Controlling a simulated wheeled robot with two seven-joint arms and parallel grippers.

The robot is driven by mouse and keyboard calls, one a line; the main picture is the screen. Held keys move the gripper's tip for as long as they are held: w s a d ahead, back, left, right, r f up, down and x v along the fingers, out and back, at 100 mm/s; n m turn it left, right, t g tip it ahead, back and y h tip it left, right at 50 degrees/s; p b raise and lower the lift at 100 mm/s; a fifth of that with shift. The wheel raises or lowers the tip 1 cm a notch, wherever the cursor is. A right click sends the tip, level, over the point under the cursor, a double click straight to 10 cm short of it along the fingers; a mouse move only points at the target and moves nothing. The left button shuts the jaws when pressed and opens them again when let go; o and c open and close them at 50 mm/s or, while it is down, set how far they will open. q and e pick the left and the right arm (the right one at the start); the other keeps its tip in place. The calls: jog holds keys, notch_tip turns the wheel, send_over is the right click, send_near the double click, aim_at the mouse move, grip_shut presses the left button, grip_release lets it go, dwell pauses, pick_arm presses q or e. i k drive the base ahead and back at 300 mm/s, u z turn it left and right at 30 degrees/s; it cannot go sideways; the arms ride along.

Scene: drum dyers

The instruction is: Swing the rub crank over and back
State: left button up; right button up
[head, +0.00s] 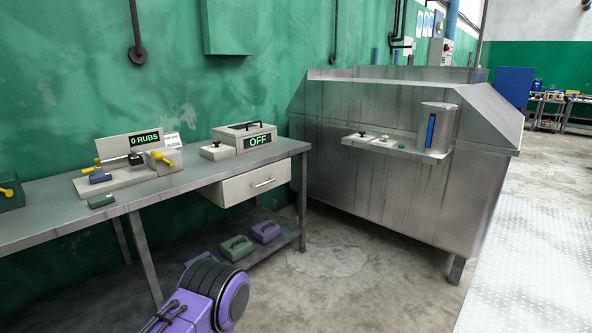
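The rub tester (128,182) stands on the left workbench. It has a pale base and an upright panel whose display (144,139) reads "0 RUBS". A yellow handle (162,158) shows at its right side and a yellow knob (97,162) at its left. A dark rod and block lie between them; which yellow part is the crank grip I cannot tell for sure. A small blue-grey block (100,177) sits at the front left of the base. Neither of my grippers is in view.
The steel workbench (50,215) also carries a green block (102,201) and a box (245,138) reading "OFF". A drawer (250,184) hangs below. A large metal vat (390,190) with a small shelf stands to the right. Bare concrete floor lies in front.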

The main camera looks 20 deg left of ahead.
aim_at(158, 157)
jog(key=u, duration=0.6)
jog(key=i, duration=2.05)
jog(key=u, duration=1.35)
jog(key=i, duration=1.35)
jog(key=u, duration=0.4)
